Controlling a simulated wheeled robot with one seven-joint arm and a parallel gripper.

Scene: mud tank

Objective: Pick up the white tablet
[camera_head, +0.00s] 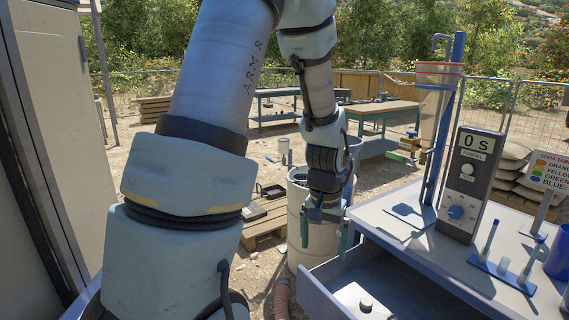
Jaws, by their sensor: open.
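I cannot make out a white tablet for certain. A small white piece with a dark knob (357,302) lies inside the open drawer (410,285) at the lower middle, and its lower part is cut off by the picture's edge. My gripper (325,232) hangs pointing down, with its green fingers spread and nothing between them. It is in front of a pale barrel, left of the white-topped table (455,250), and above and beyond the drawer's left end in the picture.
The barrel (312,245) stands beside the table.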

